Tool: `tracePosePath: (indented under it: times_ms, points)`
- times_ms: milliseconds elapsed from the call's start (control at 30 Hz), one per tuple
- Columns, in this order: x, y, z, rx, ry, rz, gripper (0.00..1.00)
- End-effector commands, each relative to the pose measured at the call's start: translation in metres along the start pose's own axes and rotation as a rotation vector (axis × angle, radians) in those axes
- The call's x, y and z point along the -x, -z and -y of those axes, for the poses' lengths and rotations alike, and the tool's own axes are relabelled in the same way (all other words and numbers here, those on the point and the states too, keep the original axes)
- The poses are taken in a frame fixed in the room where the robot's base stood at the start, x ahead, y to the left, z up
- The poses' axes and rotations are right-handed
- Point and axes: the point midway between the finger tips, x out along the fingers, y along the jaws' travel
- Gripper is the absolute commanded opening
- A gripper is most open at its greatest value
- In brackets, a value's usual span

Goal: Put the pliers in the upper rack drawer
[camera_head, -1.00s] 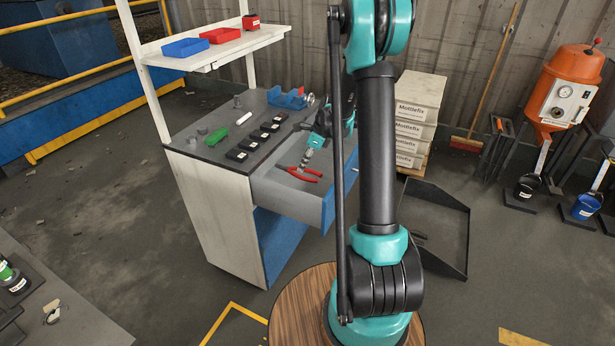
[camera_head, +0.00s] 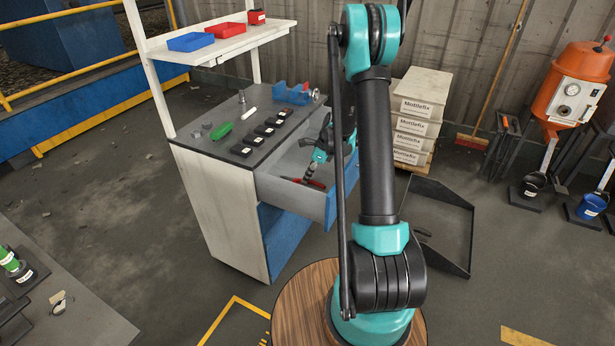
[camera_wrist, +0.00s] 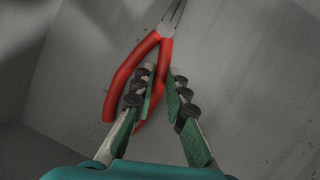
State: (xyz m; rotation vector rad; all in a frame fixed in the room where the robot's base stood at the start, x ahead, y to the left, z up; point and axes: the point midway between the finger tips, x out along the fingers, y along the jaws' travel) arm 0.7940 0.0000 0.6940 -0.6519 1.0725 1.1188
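The red-handled pliers (camera_head: 316,184) lie in the open upper drawer (camera_head: 318,207) of the white and blue rack. In the wrist view the pliers (camera_wrist: 162,42) lie on the grey drawer floor, jaws pointing to the top. My gripper (camera_head: 310,182) is lowered into the drawer at the pliers. In the wrist view my gripper (camera_wrist: 163,72) has its fingers apart, with one red handle showing between them. The left finger overlaps the space between the handles. I cannot tell whether the fingers touch the pliers.
The rack top (camera_head: 212,137) holds a green object (camera_head: 222,131), several black blocks and a blue holder (camera_head: 292,93). A shelf (camera_head: 225,42) above carries a blue bin (camera_head: 191,42) and a red bin (camera_head: 225,30). Stacked boxes (camera_head: 417,117) stand behind my arm.

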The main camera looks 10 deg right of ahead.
Motion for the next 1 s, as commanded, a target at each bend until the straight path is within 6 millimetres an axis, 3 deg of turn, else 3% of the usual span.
tracePosePath:
  times_ms: [167,567,1000]
  points:
    - [0.0,0.0,0.0,0.0,0.0,0.0,0.34]
    - [0.008,-0.001,0.0,-0.001,0.0,0.0,0.34]
    - [0.088,0.0,0.0,-0.001,0.0,0.0,0.34]
